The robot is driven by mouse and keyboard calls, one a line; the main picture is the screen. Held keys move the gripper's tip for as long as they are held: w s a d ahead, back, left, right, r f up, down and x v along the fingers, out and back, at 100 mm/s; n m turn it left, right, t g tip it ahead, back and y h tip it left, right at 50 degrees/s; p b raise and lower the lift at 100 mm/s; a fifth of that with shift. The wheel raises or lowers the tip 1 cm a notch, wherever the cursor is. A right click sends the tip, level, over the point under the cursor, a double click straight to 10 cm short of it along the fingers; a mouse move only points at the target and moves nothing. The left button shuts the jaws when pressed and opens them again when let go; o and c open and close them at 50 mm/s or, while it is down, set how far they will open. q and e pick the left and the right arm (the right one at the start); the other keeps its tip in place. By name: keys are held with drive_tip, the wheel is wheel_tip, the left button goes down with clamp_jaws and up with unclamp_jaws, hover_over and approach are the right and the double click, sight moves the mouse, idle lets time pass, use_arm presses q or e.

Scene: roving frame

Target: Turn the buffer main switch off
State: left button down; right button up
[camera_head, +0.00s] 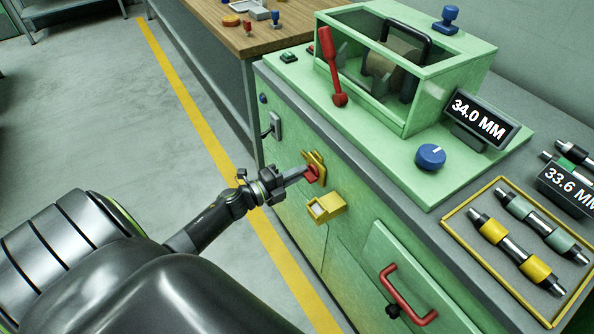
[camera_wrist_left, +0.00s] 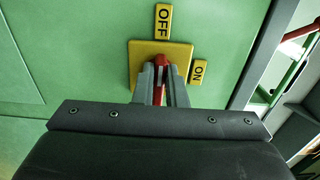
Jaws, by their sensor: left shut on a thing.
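The buffer main switch has a red handle (camera_head: 312,174) on a yellow plate (camera_head: 317,159) on the green cabinet's front. My left gripper (camera_head: 304,173) is shut on the red handle. In the left wrist view the red handle (camera_wrist_left: 160,60) shows between the fingers (camera_wrist_left: 160,75), partly hidden by them, over the yellow plate (camera_wrist_left: 138,52). The OFF label (camera_wrist_left: 163,22) is above the plate and the ON label (camera_wrist_left: 199,72) is to its right. The visible red part is roughly in line below OFF. My right gripper is not in view.
A yellow box-like fitting (camera_head: 326,207) sticks out just below the switch. A red drawer handle (camera_head: 408,295) is lower right, and a grey lever fitting (camera_head: 274,127) is upper left. The green machine (camera_head: 450,75) stands on top. The floor (camera_head: 120,130) at left is clear.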

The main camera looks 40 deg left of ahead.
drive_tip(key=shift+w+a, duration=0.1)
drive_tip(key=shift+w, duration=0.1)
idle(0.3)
use_arm(q)
drive_tip(key=c, duration=1.5)
unclamp_jaws()
drive_tip(key=b+v, duration=0.1)
drive_tip(key=v, duration=1.6)
drive_tip(key=shift+s+b, duration=0.15)
drive_tip(key=shift+b, duration=0.15)
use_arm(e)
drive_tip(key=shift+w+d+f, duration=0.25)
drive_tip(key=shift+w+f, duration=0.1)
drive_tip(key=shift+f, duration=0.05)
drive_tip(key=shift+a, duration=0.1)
